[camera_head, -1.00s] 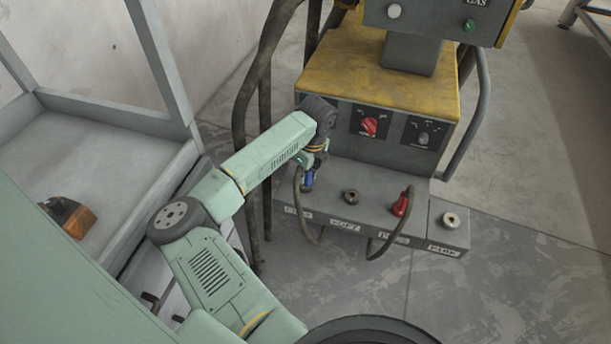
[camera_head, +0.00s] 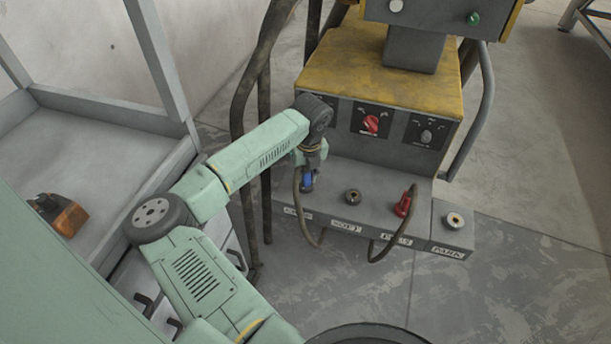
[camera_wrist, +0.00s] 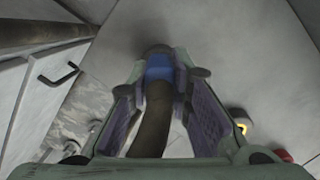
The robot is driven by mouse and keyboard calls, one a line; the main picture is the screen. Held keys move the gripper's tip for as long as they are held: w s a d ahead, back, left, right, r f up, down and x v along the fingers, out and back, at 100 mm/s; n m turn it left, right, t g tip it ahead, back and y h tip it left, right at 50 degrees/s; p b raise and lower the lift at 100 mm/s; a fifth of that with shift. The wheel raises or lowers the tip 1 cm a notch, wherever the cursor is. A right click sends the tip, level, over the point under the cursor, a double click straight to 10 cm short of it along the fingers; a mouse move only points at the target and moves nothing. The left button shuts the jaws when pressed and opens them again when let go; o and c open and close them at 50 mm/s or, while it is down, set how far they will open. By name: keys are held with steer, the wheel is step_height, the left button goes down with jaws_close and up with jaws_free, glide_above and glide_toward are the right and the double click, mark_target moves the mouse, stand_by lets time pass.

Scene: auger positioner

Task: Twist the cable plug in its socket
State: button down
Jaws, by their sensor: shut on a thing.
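The cable plug is blue (camera_head: 307,181) with a dark cable, at the leftmost socket on the grey ledge of the machine. My gripper (camera_head: 308,172) is over it from above, shut on it. In the wrist view the blue plug (camera_wrist: 160,68) sits between the fingertips of my gripper (camera_wrist: 163,72), and its thick dark cable (camera_wrist: 152,125) runs back between the purple finger pads. The socket under the plug is hidden by the plug and fingers, so I cannot tell how deep it sits.
Right of the plug on the ledge are an empty dark socket (camera_head: 352,197), a red plug (camera_head: 404,203) with its own cable, and a pale socket (camera_head: 453,221) marked PARK. A red knob (camera_head: 371,124) is on the panel behind. Thick hanging cables (camera_head: 250,120) are to the left.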

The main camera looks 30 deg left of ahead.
stand_by(0.3)
steer(key=c, duration=1.4)
jaws_free()
steer(key=shift+r, duration=0.1)
